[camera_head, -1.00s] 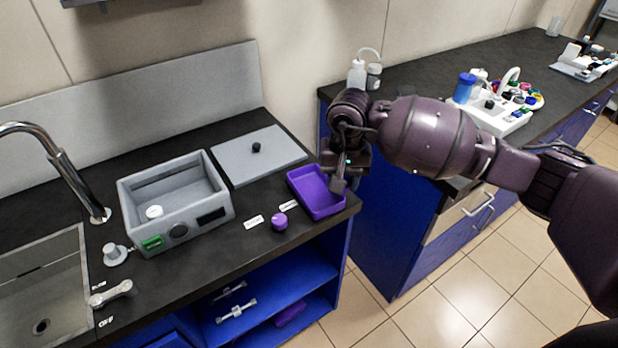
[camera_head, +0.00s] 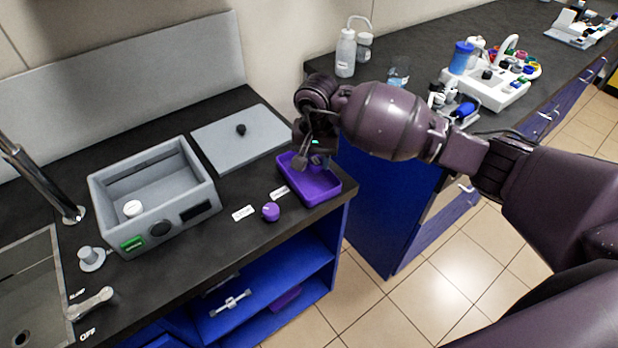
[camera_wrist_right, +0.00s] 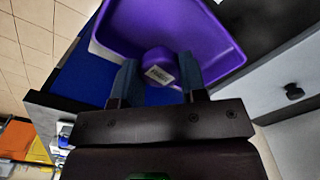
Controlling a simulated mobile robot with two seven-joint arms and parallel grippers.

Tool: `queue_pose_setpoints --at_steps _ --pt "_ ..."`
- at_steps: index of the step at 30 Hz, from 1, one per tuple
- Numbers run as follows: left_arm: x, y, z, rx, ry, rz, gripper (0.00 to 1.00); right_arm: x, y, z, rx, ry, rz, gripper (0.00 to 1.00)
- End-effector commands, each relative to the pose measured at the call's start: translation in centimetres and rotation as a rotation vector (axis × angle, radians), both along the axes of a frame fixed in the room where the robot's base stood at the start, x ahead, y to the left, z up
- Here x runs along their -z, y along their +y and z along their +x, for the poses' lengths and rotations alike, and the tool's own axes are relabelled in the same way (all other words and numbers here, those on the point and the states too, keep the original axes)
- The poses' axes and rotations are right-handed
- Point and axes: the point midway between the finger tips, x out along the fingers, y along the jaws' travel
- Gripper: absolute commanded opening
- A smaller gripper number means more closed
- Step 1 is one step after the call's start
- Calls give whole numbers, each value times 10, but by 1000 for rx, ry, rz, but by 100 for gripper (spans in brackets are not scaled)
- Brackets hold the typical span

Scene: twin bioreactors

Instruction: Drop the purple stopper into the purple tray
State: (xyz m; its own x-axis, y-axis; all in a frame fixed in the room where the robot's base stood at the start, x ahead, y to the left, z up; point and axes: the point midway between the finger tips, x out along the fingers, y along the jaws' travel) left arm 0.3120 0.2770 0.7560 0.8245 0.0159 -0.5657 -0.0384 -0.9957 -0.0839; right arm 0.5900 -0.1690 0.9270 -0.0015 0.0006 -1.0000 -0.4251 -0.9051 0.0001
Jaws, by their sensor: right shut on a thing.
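The purple tray (camera_head: 322,190) lies at the front right corner of the dark bench in the head view. In the right wrist view the tray (camera_wrist_right: 212,42) fills the top, beyond the fingers. My right gripper (camera_head: 309,161) is over the back part of the tray, pointing down. In the right wrist view, a purple stopper (camera_wrist_right: 158,57) with a pale label shows between the two fingertips, and the gripper is shut on it. The stopper is seen against the tray; its exact height above the floor of the tray cannot be told. My left gripper is not in view.
A purple round knob (camera_head: 271,212) stands on the bench in front of the tray, near white labels. A grey lid plate (camera_head: 240,140) lies behind, left of the tray. A grey open box (camera_head: 153,195) stands further left. A gap separates the right bench.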

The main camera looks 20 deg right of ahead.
Motion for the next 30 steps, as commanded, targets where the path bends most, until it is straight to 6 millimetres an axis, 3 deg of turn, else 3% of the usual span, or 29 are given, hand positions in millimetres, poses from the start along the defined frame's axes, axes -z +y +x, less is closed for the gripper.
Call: queue_pose_setpoints --at_steps 4,15,16,21,30 --pt "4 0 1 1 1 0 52 10 0 0 -1 1 0 17" --pt "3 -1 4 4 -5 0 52 12 0 0 -1 -1 0 17" --pt "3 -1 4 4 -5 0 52 12 0 0 -1 -1 0 41" --pt "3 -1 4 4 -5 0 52 12 0 0 -1 -1 0 67" --pt "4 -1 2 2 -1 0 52 11 0 0 -1 -1 0 69"
